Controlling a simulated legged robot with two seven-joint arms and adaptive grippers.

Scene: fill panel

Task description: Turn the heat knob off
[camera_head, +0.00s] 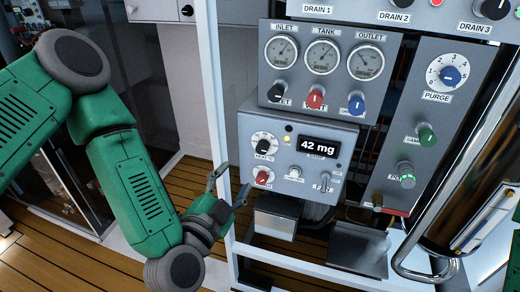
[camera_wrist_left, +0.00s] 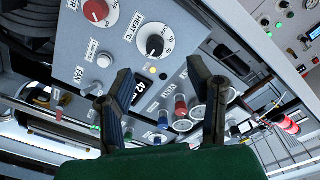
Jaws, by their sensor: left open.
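The heat knob (camera_head: 263,144) is a black knob with a white pointer mark on a white dial, at the upper left of the grey box with the "42 mg" display. It also shows in the left wrist view (camera_wrist_left: 155,45), above the gap between my fingertips. My left gripper (camera_head: 230,184) is open and empty, to the left of and lower than the knob, apart from it. In the left wrist view its two dark fingers (camera_wrist_left: 158,68) point toward the panel. My right gripper does not show.
A white frame post (camera_head: 214,90) stands left of the panel. Gauges (camera_head: 323,56) are above.

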